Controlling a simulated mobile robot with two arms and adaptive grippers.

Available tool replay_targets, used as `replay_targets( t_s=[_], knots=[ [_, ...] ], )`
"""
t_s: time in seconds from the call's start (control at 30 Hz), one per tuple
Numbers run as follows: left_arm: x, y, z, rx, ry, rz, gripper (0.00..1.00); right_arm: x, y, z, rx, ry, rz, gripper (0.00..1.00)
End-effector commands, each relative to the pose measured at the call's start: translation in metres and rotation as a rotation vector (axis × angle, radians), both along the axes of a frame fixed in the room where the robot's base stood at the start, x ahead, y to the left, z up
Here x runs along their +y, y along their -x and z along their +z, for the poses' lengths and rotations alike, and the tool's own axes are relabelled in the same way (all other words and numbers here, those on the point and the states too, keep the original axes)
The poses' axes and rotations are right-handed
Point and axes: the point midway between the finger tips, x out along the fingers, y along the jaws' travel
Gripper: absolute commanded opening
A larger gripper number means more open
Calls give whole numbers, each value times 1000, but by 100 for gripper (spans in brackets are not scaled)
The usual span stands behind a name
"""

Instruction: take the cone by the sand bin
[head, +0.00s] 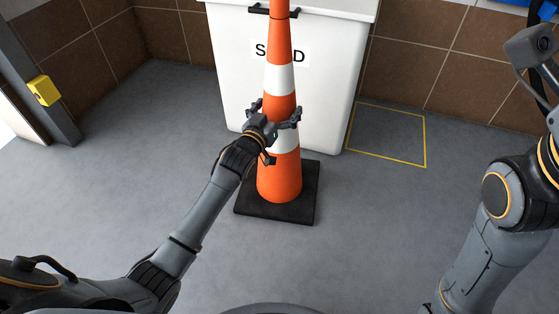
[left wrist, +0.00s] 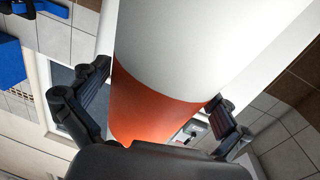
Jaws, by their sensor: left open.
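An orange and white striped cone (head: 281,78) stands upright on its black square base in front of the white bin marked as sand (head: 236,80). Part of the bin's lettering is hidden behind the cone. My left gripper (head: 277,113) is at the cone's middle, on its near side, with its fingers open to either side of the cone. In the left wrist view the cone (left wrist: 165,100) fills the middle between the two spread fingers (left wrist: 158,108). I cannot tell whether either finger touches it. My right gripper is not in view.
A yellow outlined square (head: 390,135) is marked on the floor right of the bin. Brown tiled walls stand behind. A yellow box (head: 43,91) is on a grey post at the left. The grey floor around the cone is clear.

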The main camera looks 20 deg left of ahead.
Motion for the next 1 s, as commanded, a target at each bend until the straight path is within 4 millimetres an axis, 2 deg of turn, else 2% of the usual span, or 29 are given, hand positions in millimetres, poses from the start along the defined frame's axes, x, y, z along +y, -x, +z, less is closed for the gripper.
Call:
replay_targets(
  t_s=[0.13, 0.5, 0.53, 0.77, 0.93, 1.0],
  knots=[
    [0, 0, 0, 0, 0, 0, 100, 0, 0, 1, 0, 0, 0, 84],
    [0, 0, 0, 0, 0, 0, 25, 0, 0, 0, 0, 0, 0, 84],
    [0, -1, 8, -16, 2, -1, 25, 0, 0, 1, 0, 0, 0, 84],
    [0, -1, 8, -15, 3, -1, 25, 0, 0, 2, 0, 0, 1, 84],
    [0, -1, 16, -15, 3, -1, 25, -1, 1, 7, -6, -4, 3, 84],
    [0, -1, 21, -15, 3, -1, 25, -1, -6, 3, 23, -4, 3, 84]
  ],
)
